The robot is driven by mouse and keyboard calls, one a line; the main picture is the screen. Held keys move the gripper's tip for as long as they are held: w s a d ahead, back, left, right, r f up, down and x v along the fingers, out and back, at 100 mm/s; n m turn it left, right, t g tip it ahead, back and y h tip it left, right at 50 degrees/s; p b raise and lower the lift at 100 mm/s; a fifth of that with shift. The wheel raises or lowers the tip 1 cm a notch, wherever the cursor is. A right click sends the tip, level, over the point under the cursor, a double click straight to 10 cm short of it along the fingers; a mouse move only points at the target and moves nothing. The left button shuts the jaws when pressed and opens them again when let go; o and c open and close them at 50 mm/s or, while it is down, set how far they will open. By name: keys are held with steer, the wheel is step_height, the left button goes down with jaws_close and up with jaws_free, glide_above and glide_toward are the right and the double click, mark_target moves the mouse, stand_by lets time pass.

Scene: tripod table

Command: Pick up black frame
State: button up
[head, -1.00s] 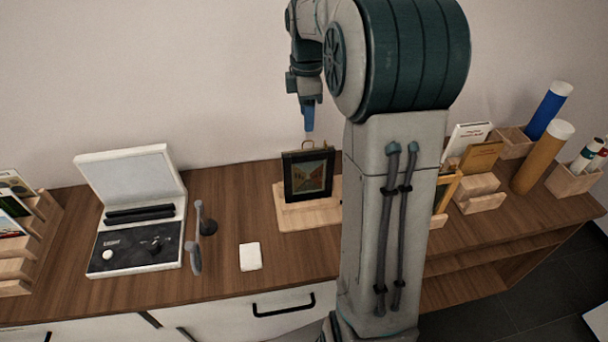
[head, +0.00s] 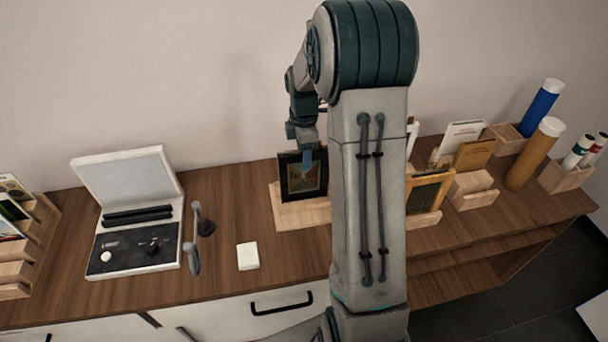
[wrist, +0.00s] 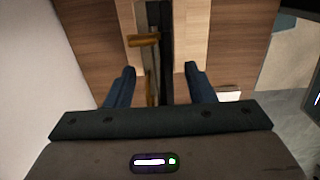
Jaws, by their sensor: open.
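The black frame (head: 290,180) stands upright on a light wooden stand (head: 290,214) on the brown table, with a small picture inside its border. My gripper (head: 308,160) is at the frame's upper edge in the head view, pointing down; my arm hides part of the stand's right side. In the wrist view the frame's top edge (wrist: 167,45) shows as a dark strip running between the two blue fingers of my gripper (wrist: 160,72). The fingers are apart, one on each side of the strip, and I see no contact. A brass-coloured hanger (wrist: 143,40) sticks out to the left of the strip.
An open white case (head: 135,215), a dark grey handled object (head: 193,255) and a white block (head: 248,256) lie to the left. Right of my arm stand a gold-edged frame (head: 430,190), card holders and a tan tube (head: 535,155). A wall rises behind the table.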

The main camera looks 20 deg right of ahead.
steer(key=shift+f, duration=0.7)
jaws_close()
steer(key=shift+r, duration=0.15)
